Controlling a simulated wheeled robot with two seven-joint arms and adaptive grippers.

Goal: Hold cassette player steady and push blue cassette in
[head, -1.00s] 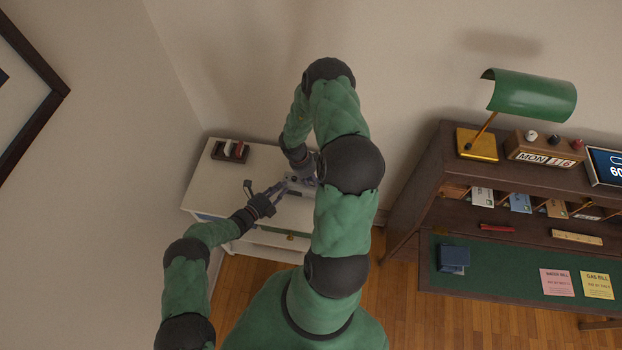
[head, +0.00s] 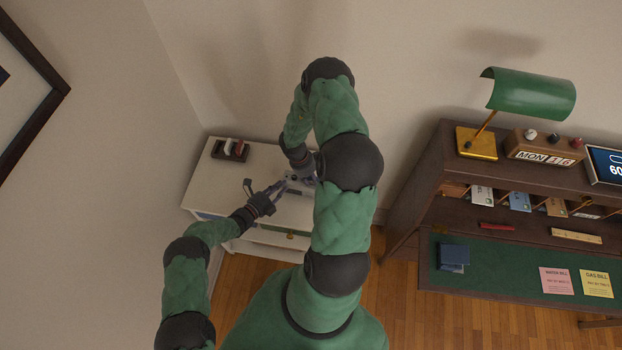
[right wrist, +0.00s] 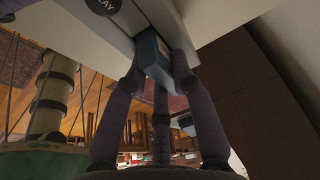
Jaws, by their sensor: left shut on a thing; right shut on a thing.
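The pale cassette player (right wrist: 112,36) shows in the right wrist view, with a round dark button lettered "LAY" at the top edge. The blue cassette (right wrist: 151,52) sticks out at the player's edge. My right gripper (right wrist: 160,66) is shut on the cassette, with its fingers around it close to the player. How deep the cassette sits is hidden. In the head view my right gripper (head: 304,172) is over the white cabinet, partly behind my arm. My left gripper (head: 280,188) is shut at the player's left side; the grippers cover most of the player there.
The white cabinet (head: 205,185) stands against the walls. A dark holder (head: 231,150) with red and white items sits at its back left. A dark wood desk (head: 425,195) with a green lamp (head: 530,95) stands to the right. The cabinet top's left part is clear.

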